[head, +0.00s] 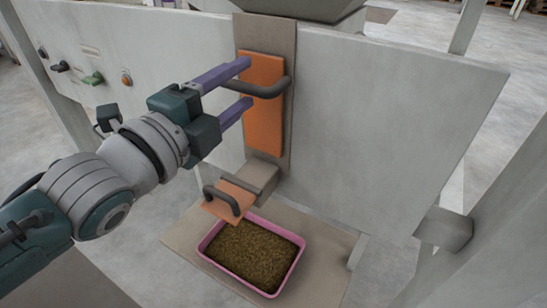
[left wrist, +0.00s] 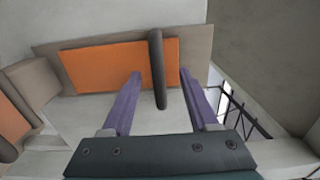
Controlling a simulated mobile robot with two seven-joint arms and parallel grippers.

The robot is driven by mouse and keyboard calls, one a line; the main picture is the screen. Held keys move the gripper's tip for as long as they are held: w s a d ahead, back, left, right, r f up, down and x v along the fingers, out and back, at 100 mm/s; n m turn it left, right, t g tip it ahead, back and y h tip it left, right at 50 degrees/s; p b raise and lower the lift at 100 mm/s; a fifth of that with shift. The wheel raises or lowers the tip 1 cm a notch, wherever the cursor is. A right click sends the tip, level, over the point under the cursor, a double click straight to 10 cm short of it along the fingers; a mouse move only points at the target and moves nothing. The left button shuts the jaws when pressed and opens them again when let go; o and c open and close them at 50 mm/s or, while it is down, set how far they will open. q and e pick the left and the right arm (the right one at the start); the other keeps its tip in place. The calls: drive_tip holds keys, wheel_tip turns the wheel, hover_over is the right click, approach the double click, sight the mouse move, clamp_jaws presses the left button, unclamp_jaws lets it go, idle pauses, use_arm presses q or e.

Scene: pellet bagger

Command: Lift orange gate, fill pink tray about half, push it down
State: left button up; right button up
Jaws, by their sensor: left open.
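The orange gate (head: 262,122) is an upright plate in a brown-grey guide on the machine front, with a dark bar handle (head: 272,90) across it. The gate also shows in the left wrist view (left wrist: 85,66). My left gripper (head: 247,83) is open, one finger above the handle and one below. In the left wrist view the handle (left wrist: 158,75) lies between the fingers, with gaps at both sides. The pink tray (head: 284,276) sits under the spout. Brown pellets (head: 250,256) cover its floor, with some rim showing above them; their exact depth is unclear.
A grey spout (head: 262,172) below the gate carries a second orange piece (head: 228,200) with a dark handle, overhanging the tray's back edge. The tray stands on a beige board (head: 322,262). Several knobs (head: 93,79) sit on the panel at left. Open floor lies in front.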

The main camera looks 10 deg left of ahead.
idle(0.3)
use_arm(q)
drive_tip(key=shift+s+a+r+p, duration=0.1)
drive_tip(key=shift+s+p, duration=0.2)
drive_tip(key=shift+s, duration=0.05)
drive_tip(key=p+v, duration=0.2)
drive_tip(key=v, duration=0.4)
drive_tip(key=shift+p, duration=0.4)
drive_tip(key=shift+s, duration=0.15)
